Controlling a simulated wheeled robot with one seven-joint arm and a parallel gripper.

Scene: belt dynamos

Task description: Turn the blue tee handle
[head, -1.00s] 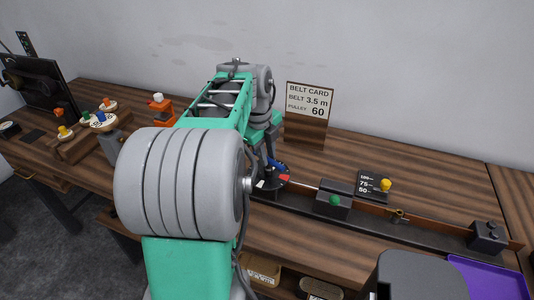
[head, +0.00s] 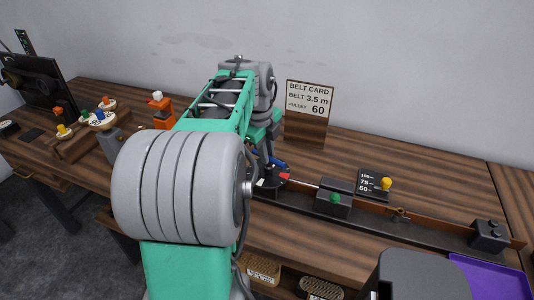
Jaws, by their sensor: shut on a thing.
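My green and grey arm covers much of the middle of the view, so the fingertips are hard to make out.
A belt card (head: 309,104) stands behind. A yellow knob (head: 386,183) sits by a scale plate. Several knobbed discs stand left.

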